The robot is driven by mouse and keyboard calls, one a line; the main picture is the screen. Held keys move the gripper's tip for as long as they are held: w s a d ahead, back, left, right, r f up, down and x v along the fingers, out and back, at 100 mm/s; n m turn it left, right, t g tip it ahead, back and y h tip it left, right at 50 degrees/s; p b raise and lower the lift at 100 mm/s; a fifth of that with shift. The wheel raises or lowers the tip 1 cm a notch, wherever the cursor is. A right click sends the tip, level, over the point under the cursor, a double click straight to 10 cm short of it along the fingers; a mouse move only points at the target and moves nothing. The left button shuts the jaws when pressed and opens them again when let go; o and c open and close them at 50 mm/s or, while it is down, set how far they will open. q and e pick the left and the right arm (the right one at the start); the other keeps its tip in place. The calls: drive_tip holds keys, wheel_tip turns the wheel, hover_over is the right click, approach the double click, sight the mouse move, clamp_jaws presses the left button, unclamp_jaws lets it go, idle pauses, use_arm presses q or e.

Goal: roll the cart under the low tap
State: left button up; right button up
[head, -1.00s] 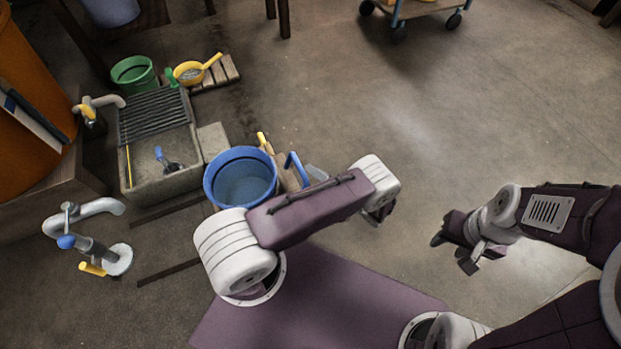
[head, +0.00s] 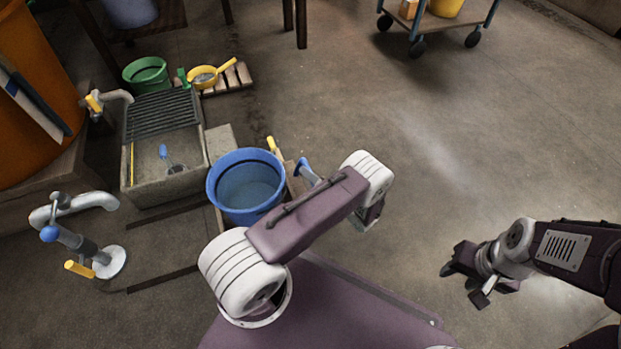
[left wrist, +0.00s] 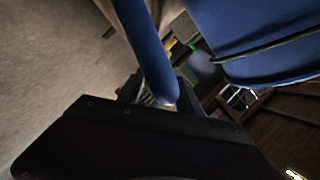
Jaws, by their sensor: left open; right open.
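A blue bucket (head: 238,207) stands upright beside the sink, with a wooden board and a blue handle (head: 308,171) at its right; the base under it is mostly hidden. A grey tap with a blue knob (head: 85,204) stands on the floor at the left. A smaller tap with a yellow lever (head: 110,96) reaches over the sink. My left gripper is hidden behind my arm in the head view. In the left wrist view it (left wrist: 158,98) is open, with a blue bar (left wrist: 146,50) at its fingers; contact is unclear. My right gripper (head: 462,285) is open and empty over bare floor.
A stone sink (head: 168,190) with a dark grate stands left of the bucket. Dark strips (head: 150,281) lie on the floor. A green bucket (head: 146,74) and yellow strainer (head: 205,77) are behind. A wheeled trolley (head: 440,24) stands far back. The right-hand floor is clear.

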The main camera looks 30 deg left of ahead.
use_arm(q)
clamp_jaws()
idle(1.4)
